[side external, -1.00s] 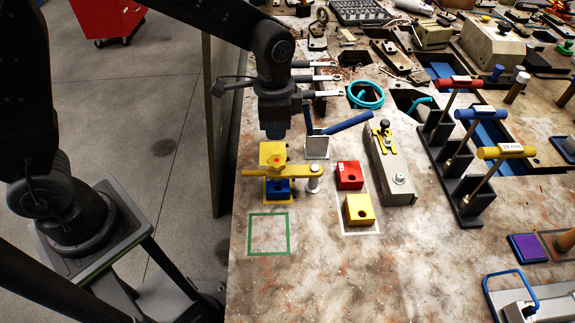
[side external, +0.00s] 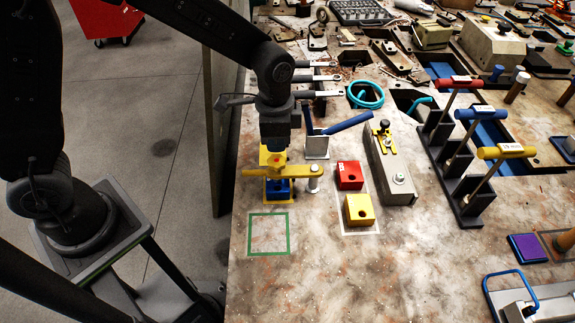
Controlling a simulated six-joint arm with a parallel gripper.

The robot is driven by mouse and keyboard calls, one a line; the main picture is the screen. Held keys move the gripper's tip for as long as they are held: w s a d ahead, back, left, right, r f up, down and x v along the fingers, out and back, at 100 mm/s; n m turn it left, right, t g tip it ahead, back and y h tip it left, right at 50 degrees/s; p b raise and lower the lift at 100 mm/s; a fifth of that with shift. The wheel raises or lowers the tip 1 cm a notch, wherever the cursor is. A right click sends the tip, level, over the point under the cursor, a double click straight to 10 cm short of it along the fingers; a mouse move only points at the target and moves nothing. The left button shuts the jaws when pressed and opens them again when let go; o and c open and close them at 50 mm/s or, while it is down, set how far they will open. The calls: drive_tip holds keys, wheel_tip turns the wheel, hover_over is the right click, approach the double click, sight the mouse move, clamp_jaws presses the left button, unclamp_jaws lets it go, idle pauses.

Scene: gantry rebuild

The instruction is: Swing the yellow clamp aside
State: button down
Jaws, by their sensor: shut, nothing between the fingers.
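The yellow clamp (side external: 296,170) is a flat bar lying across the top of a blue block (side external: 279,189), with its right end on a silver post (side external: 314,180). A yellow piece with an orange-red knob (side external: 273,159) stands on the bar above the block. My gripper (side external: 274,148) points straight down directly above the knob, very close to it. The fingers are small and dark here; I cannot tell whether they touch the knob.
A green taped square (side external: 269,234) lies empty in front. A red block (side external: 349,175) and a yellow block (side external: 359,210) sit to the right. A blue-handled toggle (side external: 341,126) stands close behind the post. T-handled tools (side external: 503,152) stand farther right.

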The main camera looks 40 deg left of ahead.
drive_tip(key=shift+s, duration=0.15)
drive_tip(key=shift+s+d, duration=0.25)
drive_tip(key=shift+s, duration=0.3)
drive_tip(key=shift+s+d, duration=0.35)
drive_tip(key=shift+s, duration=0.25)
idle(0.4)
